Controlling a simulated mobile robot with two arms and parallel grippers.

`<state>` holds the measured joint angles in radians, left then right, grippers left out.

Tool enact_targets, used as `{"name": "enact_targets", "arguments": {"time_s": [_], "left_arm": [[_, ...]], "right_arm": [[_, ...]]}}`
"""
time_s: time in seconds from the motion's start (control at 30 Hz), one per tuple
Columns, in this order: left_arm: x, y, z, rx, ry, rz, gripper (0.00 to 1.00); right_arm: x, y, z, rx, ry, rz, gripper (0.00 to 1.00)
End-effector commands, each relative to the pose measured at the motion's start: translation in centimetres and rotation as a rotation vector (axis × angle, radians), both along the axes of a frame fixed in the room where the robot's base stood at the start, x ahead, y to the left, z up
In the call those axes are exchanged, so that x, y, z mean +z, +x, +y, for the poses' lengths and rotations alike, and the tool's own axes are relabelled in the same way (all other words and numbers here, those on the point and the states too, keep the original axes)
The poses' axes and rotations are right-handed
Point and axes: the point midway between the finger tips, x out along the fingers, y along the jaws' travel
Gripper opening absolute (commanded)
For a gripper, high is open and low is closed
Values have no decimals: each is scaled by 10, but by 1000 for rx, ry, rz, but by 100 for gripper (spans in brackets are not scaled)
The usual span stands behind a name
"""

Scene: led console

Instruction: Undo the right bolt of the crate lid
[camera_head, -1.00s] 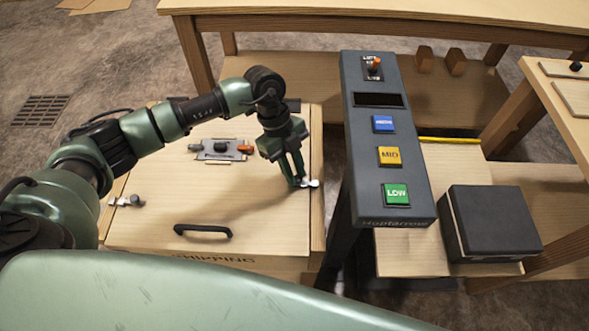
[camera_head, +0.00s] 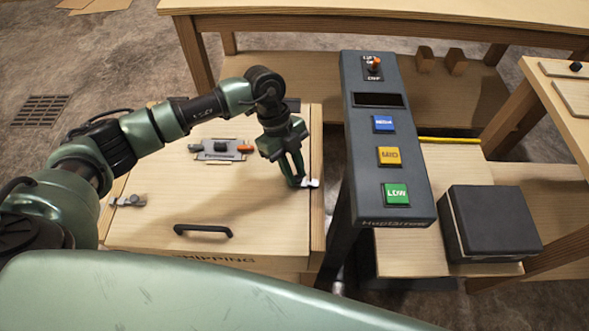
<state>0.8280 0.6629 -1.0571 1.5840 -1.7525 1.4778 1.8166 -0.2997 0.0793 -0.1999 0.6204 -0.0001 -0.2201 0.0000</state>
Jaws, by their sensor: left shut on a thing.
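The wooden crate lid (camera_head: 150,235) lies flat with a black handle (camera_head: 203,231) near its front edge. The right bolt (camera_head: 312,183) is a small silver piece at the lid's right edge. My left gripper (camera_head: 298,182) reaches down from above and is shut on the right bolt, its fingers hiding part of it. The left bolt (camera_head: 127,200) sits at the lid's left edge. A grey latch plate (camera_head: 221,150) with a dark knob and an orange tip lies toward the back of the lid. My right gripper is out of view.
A dark console (camera_head: 365,205) with blue, yellow and green buttons and an orange-tipped switch stands close to the right of the crate. A black-topped box (camera_head: 495,222) sits farther right. A wooden table (camera_head: 400,15) spans the back.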

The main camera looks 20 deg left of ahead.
Motion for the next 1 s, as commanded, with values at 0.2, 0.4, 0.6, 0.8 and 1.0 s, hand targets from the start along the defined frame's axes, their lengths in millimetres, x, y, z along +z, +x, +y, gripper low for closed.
{"name": "enact_targets", "arguments": {"time_s": [0.2,0.4,0.6,0.8,1.0], "left_arm": [[3,-3,14,3,0,0,0],[1,-8,29,0,0,-1,0],[0,-8,30,1,5,1,29],[0,-8,29,0,3,1,42],[2,-7,29,0,1,0,42]], "right_arm": [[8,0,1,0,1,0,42],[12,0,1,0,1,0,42],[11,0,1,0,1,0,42],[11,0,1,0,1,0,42],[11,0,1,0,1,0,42]]}}
